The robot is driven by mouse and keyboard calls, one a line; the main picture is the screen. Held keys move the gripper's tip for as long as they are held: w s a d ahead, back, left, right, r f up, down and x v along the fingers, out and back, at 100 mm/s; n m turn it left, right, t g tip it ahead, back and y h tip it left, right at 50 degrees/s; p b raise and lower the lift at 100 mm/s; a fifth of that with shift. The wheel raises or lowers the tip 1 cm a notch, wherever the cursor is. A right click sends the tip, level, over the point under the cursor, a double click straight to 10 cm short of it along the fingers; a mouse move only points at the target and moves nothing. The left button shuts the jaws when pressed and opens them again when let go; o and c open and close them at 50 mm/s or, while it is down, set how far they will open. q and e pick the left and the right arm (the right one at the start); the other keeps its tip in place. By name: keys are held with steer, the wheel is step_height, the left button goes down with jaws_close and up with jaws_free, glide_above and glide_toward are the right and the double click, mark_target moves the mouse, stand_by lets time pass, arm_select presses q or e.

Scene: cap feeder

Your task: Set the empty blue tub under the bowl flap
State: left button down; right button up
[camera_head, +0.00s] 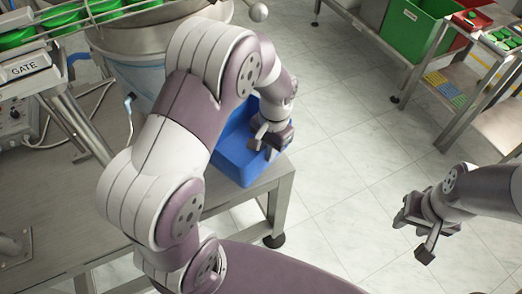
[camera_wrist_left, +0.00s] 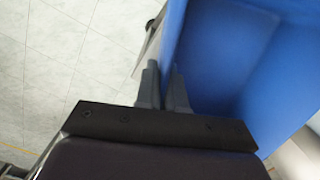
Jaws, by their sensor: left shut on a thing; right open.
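The blue tub (camera_head: 236,160) is at the right edge of the metal stand, beside the bowl feeder, partly hidden behind my left arm. My left gripper (camera_head: 270,138) is at the tub's right side, shut on its wall. In the left wrist view the tub (camera_wrist_left: 225,50) fills the right side, its wall between the two fingers (camera_wrist_left: 164,88). The visible inside looks empty. The metal bowl (camera_head: 140,36) is at the upper left; I cannot make out its flap. My right gripper (camera_head: 425,230) is open and empty over the floor at the right.
The stand top (camera_head: 60,195) extends left, with a GATE box (camera_head: 25,70) and legs near the bowl. A green bin (camera_head: 415,30) and a shelf cart (camera_head: 480,75) stand at the upper right. The tiled floor (camera_head: 340,140) between is clear.

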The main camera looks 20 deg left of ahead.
arm_select(q)
steer(key=shift+w+a+f, duration=0.95)
steer(key=shift+w+a, duration=0.15)
steer(key=shift+a, duration=0.05)
steer(key=shift+a+f, duration=0.1)
steer(key=shift+f, duration=0.2)
steer(key=f, duration=0.2)
steer(key=shift+s+f, duration=0.2)
steer(key=shift+f, duration=0.15)
steer(key=shift+w+f, duration=0.2)
steer(key=shift+f, duration=0.15)
steer(key=shift+s+f, duration=0.1)
steer(key=c, duration=1.2)
jaws_free()
steer(key=shift+c, duration=0.2)
